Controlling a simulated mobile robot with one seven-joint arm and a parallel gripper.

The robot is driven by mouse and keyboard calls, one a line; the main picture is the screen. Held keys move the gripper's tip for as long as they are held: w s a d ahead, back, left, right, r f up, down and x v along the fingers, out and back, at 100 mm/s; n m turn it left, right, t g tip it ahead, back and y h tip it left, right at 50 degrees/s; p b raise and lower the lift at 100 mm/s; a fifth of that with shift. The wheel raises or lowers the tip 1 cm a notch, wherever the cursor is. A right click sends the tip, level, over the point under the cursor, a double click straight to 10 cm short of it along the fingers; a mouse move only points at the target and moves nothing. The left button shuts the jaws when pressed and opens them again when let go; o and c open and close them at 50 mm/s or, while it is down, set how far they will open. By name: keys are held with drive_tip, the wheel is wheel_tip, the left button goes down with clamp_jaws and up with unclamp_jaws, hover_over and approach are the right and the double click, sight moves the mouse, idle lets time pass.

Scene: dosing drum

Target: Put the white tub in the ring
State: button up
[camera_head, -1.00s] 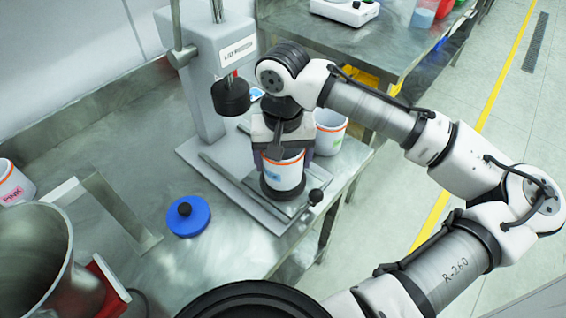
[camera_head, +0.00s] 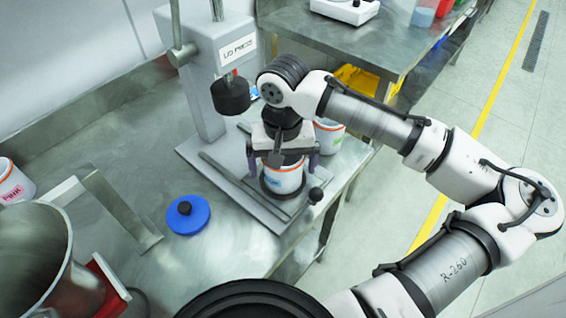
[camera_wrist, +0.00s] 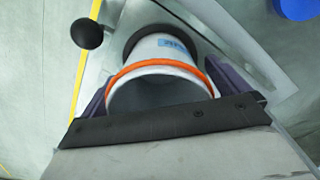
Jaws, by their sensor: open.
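The white tub (camera_head: 284,179) with an orange band stands upright at the black ring (camera_head: 268,190) on the base of the lid press. Its foot appears to be inside the ring. In the wrist view the tub (camera_wrist: 150,88) shows its orange band, its open rim and a blue label, with the dark ring (camera_wrist: 133,40) around its far end. My gripper (camera_head: 284,158) is above the tub, its purple-grey fingers spread to either side of the rim. In the wrist view my gripper (camera_wrist: 165,95) is open, with the tub between the fingers. The gripper body hides part of the rim.
The press head (camera_head: 231,95) hangs just left of my gripper. A black-knobbed lever (camera_head: 316,195) is right of the ring. Another white tub (camera_head: 329,136) stands behind my gripper. A blue lid (camera_head: 188,214) and a steel drum (camera_head: 32,255) are to the left.

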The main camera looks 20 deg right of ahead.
wheel_tip(320, 180, up, 12)
drive_tip(key=shift+r, duration=0.15)
idle(1.7)
